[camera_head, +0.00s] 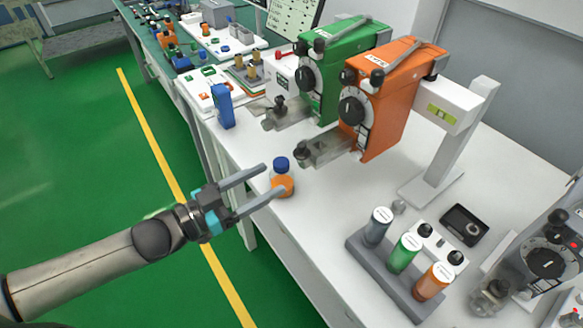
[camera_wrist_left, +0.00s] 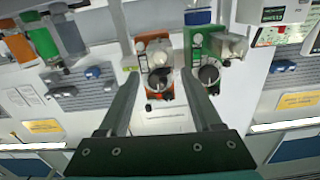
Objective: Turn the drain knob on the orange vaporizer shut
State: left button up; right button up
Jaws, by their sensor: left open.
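The orange vaporizer (camera_head: 383,105) stands on the white bench, with a large black dial (camera_head: 353,110) on its front. A grey block juts from its lower front and carries a small black knob (camera_head: 301,149), seemingly the drain knob; whether it is open or shut cannot be told. My left gripper (camera_head: 273,179) is open and empty, in front of the knob and apart from it. In the left wrist view the orange vaporizer (camera_wrist_left: 140,42) is ahead, near the gap between my fingers (camera_wrist_left: 161,77). My right gripper does not show.
A blue-capped orange bottle (camera_head: 285,183) appears close to the left fingertips. A green vaporizer (camera_head: 338,58) stands beside the orange one. A rack (camera_head: 375,281) with grey, green and orange bottles sits nearer on the right.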

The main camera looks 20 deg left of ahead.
aim_at(300, 163)
pick_arm(q)
jog(key=shift+b+x, duration=0.35)
jog(key=shift+x, duration=3.05)
jog(key=shift+c, duration=0.3)
grip_shut()
